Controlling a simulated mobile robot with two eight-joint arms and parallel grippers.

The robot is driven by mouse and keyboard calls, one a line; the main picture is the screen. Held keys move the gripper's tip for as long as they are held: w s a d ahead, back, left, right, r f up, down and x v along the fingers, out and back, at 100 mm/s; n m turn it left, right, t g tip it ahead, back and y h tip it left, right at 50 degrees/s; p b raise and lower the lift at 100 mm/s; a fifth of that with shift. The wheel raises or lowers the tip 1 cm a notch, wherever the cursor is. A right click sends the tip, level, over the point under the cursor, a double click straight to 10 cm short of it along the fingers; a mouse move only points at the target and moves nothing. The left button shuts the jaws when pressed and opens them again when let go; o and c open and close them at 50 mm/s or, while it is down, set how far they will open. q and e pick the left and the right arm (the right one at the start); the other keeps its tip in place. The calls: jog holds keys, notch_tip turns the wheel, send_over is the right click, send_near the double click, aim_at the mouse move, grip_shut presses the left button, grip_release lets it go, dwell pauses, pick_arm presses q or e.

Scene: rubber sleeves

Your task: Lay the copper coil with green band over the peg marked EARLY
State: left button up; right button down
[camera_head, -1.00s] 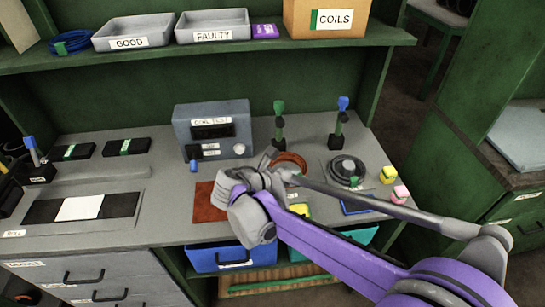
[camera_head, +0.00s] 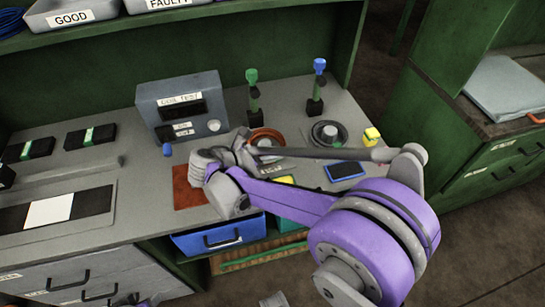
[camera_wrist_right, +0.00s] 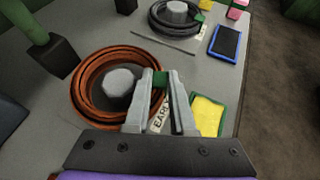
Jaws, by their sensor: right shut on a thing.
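The copper coil (camera_wrist_right: 85,75) with its green band (camera_wrist_right: 160,79) shows in the right wrist view, ringing a grey peg (camera_wrist_right: 118,83). The EARLY label (camera_wrist_right: 160,114) is just in front of it, partly hidden by a finger. My right gripper (camera_wrist_right: 161,84) is shut on the coil at the green band. I cannot tell whether the coil rests on the bench. In the head view the coil (camera_head: 266,137) shows behind my right gripper (camera_head: 246,147), which hides part of it.
A dark coil (camera_head: 316,132) lies around another peg to the right. A green-topped post (camera_head: 254,95) and a blue-topped post (camera_head: 316,90) stand behind. The test box (camera_head: 182,105) is to the left. A yellow pad (camera_wrist_right: 208,115) and a blue-framed pad (camera_wrist_right: 225,42) lie near the front edge.

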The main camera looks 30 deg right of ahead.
jog(key=shift+f, duration=0.9)
jog(key=c, duration=1)
grip_release()
